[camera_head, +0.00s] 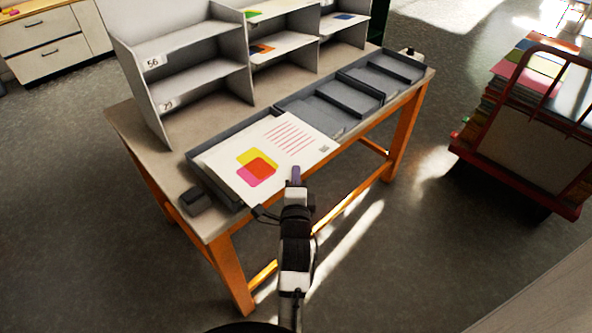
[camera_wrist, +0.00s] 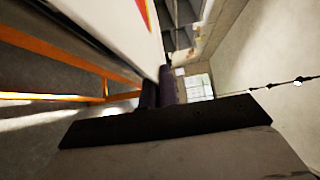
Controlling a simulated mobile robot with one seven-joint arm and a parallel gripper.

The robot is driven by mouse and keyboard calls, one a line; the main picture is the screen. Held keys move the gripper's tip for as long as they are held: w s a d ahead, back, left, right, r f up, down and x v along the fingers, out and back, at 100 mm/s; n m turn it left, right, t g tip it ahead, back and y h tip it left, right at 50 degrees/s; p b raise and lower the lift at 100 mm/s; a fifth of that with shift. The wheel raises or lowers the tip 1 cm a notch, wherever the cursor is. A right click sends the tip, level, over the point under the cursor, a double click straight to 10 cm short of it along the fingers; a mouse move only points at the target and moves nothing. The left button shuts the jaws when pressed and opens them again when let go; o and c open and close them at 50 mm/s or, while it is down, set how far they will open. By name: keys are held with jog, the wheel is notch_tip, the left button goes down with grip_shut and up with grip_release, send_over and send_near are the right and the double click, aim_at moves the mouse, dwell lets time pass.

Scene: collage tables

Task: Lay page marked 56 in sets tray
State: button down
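A white page (camera_head: 288,137) with yellow, red and pink shapes, red lines and a small dark code lies over the left compartment of a grey tray (camera_head: 218,187) along the table's front. I cannot read a number on it, nor tell whether it touches the tray. My gripper (camera_head: 296,172) is at the page's front edge. In the wrist view its fingers (camera_wrist: 158,90) are close together at the edge of the white page (camera_wrist: 118,28), apparently pinching it. Most of the left compartment's floor is hidden under the page.
A grey shelf (camera_head: 190,42) behind the tray has a "56" label on its upper left cubby and coloured sheets further right. The tray's right compartments (camera_head: 345,92) look empty. A small dark block (camera_head: 195,200) sits at the table's left corner. A red cart (camera_head: 520,130) with papers stands right.

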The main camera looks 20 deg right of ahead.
aim_at(281, 165)
jog(key=w, duration=0.1)
jog(key=w+a, duration=0.1)
jog(key=w, duration=0.3)
jog(key=shift+a, duration=0.4)
notch_tip(281, 165, down, 3)
jog(key=b, duration=0.2)
jog(key=shift+s+b, duration=0.1)
jog(key=shift+b, duration=0.25)
jog(key=shift+f+b, duration=0.45)
jog(key=shift+f, duration=0.2)
jog(key=c, duration=2.1)
grip_release()
jog(key=o, duration=0.5)
jog(key=shift+s, duration=0.1)
